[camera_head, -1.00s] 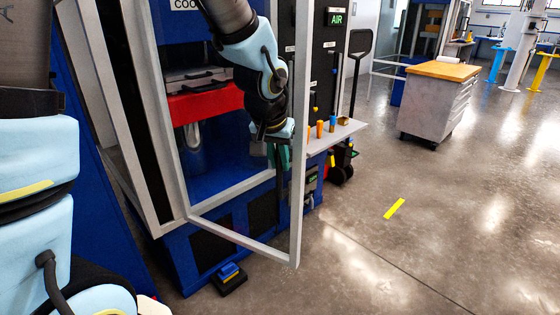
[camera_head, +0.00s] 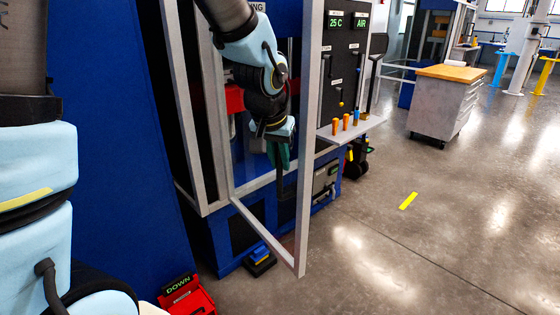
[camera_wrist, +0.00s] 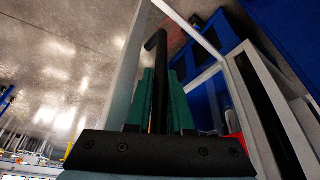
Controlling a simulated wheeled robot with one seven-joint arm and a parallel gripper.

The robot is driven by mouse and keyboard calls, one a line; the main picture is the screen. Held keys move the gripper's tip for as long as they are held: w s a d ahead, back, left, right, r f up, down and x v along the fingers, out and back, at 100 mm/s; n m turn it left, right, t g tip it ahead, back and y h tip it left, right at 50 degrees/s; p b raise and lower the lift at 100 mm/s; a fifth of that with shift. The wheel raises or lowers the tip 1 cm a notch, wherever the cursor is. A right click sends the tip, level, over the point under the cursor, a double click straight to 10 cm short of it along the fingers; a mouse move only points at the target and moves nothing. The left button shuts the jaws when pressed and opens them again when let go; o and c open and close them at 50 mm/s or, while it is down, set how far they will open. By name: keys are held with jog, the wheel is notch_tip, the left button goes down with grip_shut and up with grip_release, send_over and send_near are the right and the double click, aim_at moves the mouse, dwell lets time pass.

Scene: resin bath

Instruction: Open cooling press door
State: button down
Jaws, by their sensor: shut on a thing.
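The cooling press door (camera_head: 306,160) is a light grey frame, swung partly open out from the blue press (camera_head: 222,240). It also shows in the wrist view (camera_wrist: 128,70). My gripper (camera_head: 279,158) is at the inner side of the door's free edge. In the wrist view my gripper's green fingers (camera_wrist: 178,105) are shut around a black upright bar, the door handle (camera_wrist: 158,75). The fingertips are partly hidden by the bar in that view. Part of the red press interior (camera_head: 234,98) shows behind the door.
A small shelf (camera_head: 350,128) with orange and blue knobs sits right of the door. A blue pedal (camera_head: 262,252) and a red "DOWN" box (camera_head: 188,298) are on the floor. A wheeled cabinet (camera_head: 442,100) stands farther right.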

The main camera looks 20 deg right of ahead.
jog(key=c, duration=0.8)
grip_release()
jog(key=v, duration=1)
jog(key=shift+r+b, duration=0.3)
jog(key=shift+r, duration=0.1)
jog(key=shift+a, duration=0.1)
jog(key=w+a+f+n+y, duration=0.1)
jog(key=a+f+n, duration=0.3)
jog(key=a, duration=1)
jog(key=w+a+f+n+g+y, duration=0.1)
jog(key=a+f+n+y, duration=0.1)
jog(key=a+f, duration=0.7)
jog(key=a+n, duration=0.1)
jog(key=a, duration=0.4)
jog(key=shift+w+f+n+g, duration=0.15)
jog(key=shift+f+n+g, duration=0.15)
jog(key=shift+n, duration=0.1)
